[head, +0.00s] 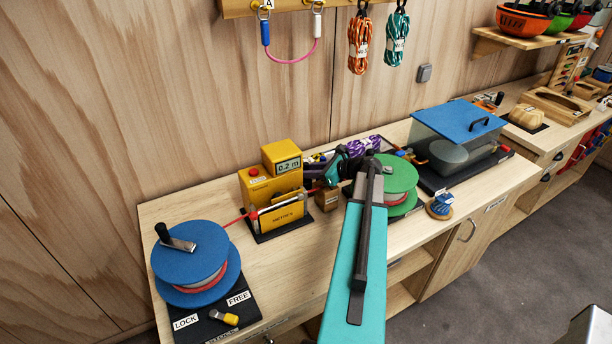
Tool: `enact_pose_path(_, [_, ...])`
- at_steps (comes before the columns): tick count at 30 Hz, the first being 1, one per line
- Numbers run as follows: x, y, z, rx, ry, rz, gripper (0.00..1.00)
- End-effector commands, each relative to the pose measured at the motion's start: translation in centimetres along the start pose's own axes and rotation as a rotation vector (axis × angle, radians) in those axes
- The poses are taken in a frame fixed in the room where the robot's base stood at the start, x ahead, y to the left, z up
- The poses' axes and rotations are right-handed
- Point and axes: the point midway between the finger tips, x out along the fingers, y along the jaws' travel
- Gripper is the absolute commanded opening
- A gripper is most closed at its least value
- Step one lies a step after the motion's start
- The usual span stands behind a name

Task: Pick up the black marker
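I cannot make out a black marker in the head view; it may be hidden behind my arm or too small to tell. My gripper (330,176) is at the far end of my teal arm, over the middle of the bench. It is just right of the yellow metering box (284,190) and left of the green reel (398,176). A small wooden block (327,199) stands just below it in the picture. My gripper is small and partly overlapped by my arm, so its fingers and anything between them are unclear.
A blue reel (190,262) with a red cord stands at left. A tray behind my gripper holds a purple rope (365,146) and small items. A clear case with a blue lid (458,121) stands at right. The bench's front left-middle (290,275) is bare.

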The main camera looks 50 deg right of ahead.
Motion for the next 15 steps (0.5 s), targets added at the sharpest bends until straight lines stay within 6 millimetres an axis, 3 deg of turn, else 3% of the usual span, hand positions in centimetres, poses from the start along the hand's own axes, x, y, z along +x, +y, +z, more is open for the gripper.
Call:
enact_pose_path(2, [-0.02, -0.01, 0.00, 0.000, 0.000, 0.000, 0.27])
enact_pose_path(7, [-0.04, -0.02, 0.00, 0.000, 0.000, 0.000, 0.00])
enact_pose_path(15, [-0.07, -0.03, 0.00, 0.000, 0.000, -0.001, 0.00])
